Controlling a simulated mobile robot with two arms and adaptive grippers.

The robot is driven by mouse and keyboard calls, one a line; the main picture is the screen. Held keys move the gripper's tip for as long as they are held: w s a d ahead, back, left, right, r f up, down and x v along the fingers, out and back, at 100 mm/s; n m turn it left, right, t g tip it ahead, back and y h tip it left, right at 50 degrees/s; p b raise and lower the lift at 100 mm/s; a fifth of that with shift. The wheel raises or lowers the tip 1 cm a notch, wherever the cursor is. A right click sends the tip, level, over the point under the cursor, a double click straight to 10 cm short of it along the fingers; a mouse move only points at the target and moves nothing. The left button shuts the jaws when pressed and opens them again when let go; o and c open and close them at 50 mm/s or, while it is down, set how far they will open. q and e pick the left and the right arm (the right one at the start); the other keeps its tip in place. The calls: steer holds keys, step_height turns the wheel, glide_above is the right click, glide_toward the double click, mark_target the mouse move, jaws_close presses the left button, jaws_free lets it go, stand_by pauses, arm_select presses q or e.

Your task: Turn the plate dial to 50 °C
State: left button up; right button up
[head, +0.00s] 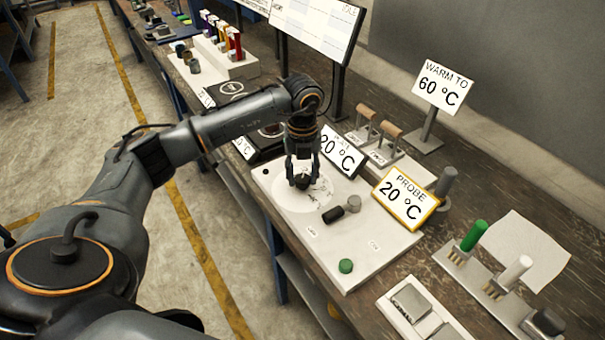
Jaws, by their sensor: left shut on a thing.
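My left gripper (302,182) comes down from above onto the white panel (345,250) and is shut on a small black dial (302,183). The dial sits in the middle of a round pale scale (282,196); its markings are too small to read and partly hidden by the fingers. A display (341,152) behind the gripper reads 20 °C, its top line partly hidden by my arm. A yellow-framed display (404,198) reads PROBE 20 °C. A sign (441,86) reads WARM TO 60 °C. My right gripper is not in view.
Two wooden-handled levers (366,113) stand behind the displays. Green and white handles (473,235) stand at the right, near a sheet of paper (525,250).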

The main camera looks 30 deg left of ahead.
mark_target(302, 179)
arm_select(q)
steer(key=o, duration=1.2)
step_height(302, 179, up, 12)
steer(key=shift+f, duration=0.1)
